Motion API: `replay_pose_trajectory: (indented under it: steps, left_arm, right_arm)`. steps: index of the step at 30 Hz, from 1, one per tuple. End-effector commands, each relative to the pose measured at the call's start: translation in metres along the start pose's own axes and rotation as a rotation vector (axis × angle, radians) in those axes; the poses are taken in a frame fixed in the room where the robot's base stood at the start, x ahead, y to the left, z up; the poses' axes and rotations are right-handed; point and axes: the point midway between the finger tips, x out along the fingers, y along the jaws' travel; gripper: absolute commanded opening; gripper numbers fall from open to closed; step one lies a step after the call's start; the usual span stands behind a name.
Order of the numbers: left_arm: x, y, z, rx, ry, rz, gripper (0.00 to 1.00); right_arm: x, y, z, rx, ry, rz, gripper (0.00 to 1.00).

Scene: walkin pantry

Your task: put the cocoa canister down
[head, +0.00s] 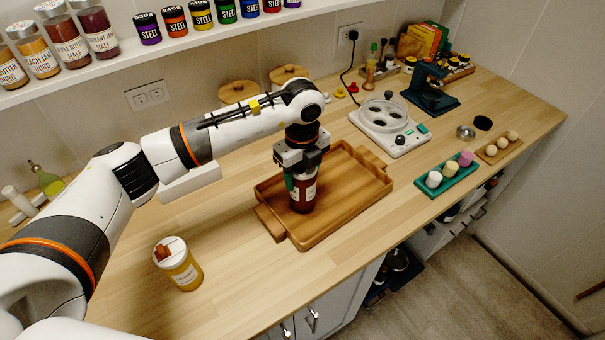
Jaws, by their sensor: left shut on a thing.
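The cocoa canister (303,193) is a dark red-brown cylinder with a pale label. It is upright at the wooden tray (345,217), over the tray's left part. My left gripper (301,172) points down from above and is shut on the canister's upper part, hiding its top. The canister's base appears at the tray floor, but I cannot tell whether it touches. My right gripper is not in view.
An amber jar with a white lid (186,272) stands left of the tray. A white appliance (388,126) is behind it at the right. A green egg tray (445,176) lies near the front edge. A jar shelf (150,58) hangs above. Bare counter surrounds the tray.

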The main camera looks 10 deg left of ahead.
Motion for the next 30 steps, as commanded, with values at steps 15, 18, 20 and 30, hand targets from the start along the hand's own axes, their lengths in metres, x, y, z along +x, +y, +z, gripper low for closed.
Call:
replay_pose_trajectory:
  steps: [15, 18, 20, 30]
  left_arm:
    - [0.018, 0.0, 0.0, 0.001, 0.001, 0.0, 0.62]
    - [0.018, 0.0, 0.0, 0.001, 0.001, 0.0, 0.77]
    - [0.018, 0.0, 0.0, 0.001, 0.001, 0.0, 0.77]
    - [0.011, 0.001, 0.0, 0.001, 0.001, 0.002, 0.77]
  right_arm:
    - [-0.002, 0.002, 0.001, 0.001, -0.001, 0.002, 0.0]
    - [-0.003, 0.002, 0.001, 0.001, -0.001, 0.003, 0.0]
    - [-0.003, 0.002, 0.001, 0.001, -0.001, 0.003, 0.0]
    - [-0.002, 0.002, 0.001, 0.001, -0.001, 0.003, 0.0]
